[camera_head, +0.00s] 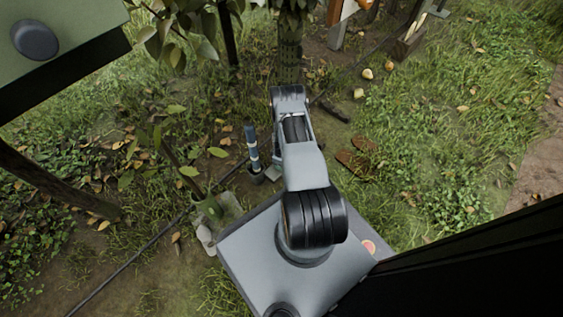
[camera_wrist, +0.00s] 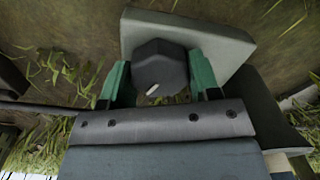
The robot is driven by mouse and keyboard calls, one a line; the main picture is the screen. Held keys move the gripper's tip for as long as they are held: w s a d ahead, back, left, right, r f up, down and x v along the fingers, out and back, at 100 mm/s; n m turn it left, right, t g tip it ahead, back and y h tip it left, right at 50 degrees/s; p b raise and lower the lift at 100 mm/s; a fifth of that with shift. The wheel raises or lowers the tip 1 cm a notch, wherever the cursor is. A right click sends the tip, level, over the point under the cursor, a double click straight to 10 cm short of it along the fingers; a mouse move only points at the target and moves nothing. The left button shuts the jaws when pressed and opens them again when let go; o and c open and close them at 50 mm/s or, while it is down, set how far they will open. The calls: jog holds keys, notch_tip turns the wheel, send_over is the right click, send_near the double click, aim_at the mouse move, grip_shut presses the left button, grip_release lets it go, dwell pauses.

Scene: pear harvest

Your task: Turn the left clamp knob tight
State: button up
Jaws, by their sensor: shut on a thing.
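In the wrist view a dark, faceted clamp knob (camera_wrist: 160,65) with a small pale mark on its face sits between the green fingers of my gripper (camera_wrist: 160,75). The fingers are shut on it, one on each side. A light grey block (camera_wrist: 222,48) lies behind the knob. In the head view my arm reaches forward toward a tree trunk (camera_head: 289,58). The knob and my fingers cannot be made out there. Whether this knob is the left one cannot be told from these frames.
A blue and white handle (camera_head: 251,143) stands in a dark holder left of my arm. A dark line (camera_head: 118,272) runs across the ground at lower left. The grass at right is mostly clear.

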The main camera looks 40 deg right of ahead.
jog(key=m, duration=1.2)
jog(key=shift+m, duration=0.7)
jog(key=o, duration=0.9)
notch_tip(320, 180, up, 14)
jog(key=p, duration=0.6)
jog(key=shift+f, duration=0.1)
